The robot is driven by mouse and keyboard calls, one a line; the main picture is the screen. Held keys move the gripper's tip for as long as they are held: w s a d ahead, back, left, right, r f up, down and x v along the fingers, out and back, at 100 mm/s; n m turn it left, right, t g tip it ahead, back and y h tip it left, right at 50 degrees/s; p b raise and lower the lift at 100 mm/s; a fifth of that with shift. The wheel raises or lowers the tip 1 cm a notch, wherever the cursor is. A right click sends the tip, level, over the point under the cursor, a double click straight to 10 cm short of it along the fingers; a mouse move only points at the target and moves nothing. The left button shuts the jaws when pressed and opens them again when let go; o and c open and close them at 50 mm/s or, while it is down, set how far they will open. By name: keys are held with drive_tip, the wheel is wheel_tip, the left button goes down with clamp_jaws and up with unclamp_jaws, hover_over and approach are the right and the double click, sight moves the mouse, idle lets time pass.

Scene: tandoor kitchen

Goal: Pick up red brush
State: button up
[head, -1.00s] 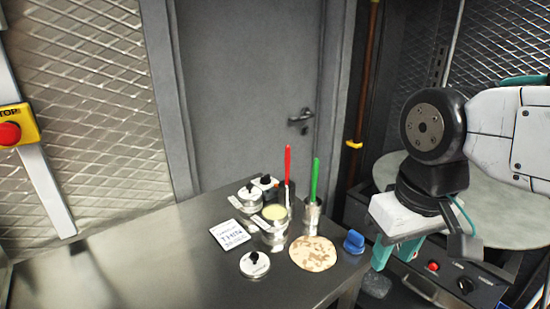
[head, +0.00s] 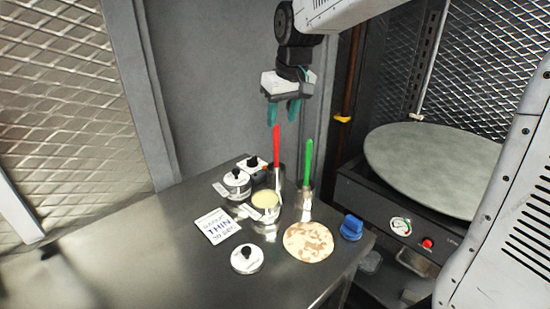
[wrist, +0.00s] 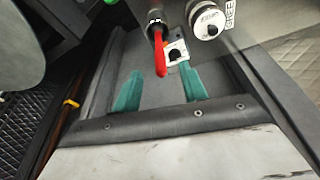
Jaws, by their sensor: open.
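The red brush (head: 276,147) stands nearly upright, its red handle rising from a metal cup among the pots on the steel table. My gripper (head: 283,112) is above the handle's top in the head view, its teal fingers pointing down, apart and empty. In the wrist view the red handle (wrist: 160,54) extends toward the space between the fingertips (wrist: 160,76); I cannot tell whether it touches either finger. A green-handled brush (head: 308,162) stands in a metal cup to the right.
The steel table (head: 130,250) is bare at the left. Lidded pots (head: 236,181), a pot of pale yellow content (head: 266,199), a card (head: 216,225), a flatbread (head: 308,242) and a blue object (head: 351,228) crowd the right. A door (head: 210,80) stands behind.

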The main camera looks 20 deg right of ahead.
drive_tip(key=shift+w+a+f, duration=0.1)
drive_tip(key=shift+w+f, duration=0.15)
drive_tip(key=shift+w, duration=0.6)
hover_over(276, 156)
drive_tip(key=w, duration=0.1)
wheel_tip(276, 156, down, 8)
drive_tip(key=shift+r, duration=0.15)
clamp_jaws()
